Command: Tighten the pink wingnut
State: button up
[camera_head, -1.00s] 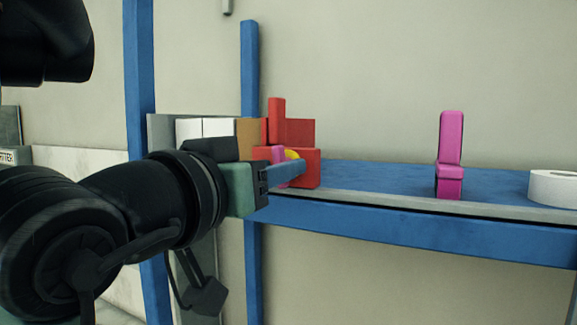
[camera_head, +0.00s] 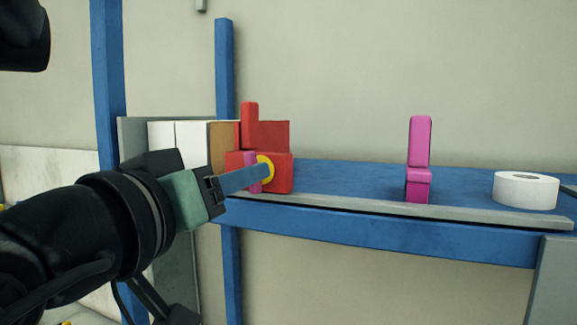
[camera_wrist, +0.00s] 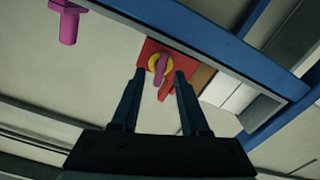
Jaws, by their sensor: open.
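The pink wingnut (camera_wrist: 160,68) sits over a yellow ring (camera_wrist: 151,60) on the face of a red block (camera_wrist: 150,47).
The red block stands on a blue shelf (camera_head: 340,175) with a grey front edge. A separate upright pink piece (camera_head: 419,145) and a white roll (camera_head: 525,191) stand to its right. White and brown boxes (camera_head: 192,140) stand left, near blue posts (camera_head: 226,90).

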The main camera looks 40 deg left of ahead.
jog(key=shift+x, duration=1.2)
grip_shut()
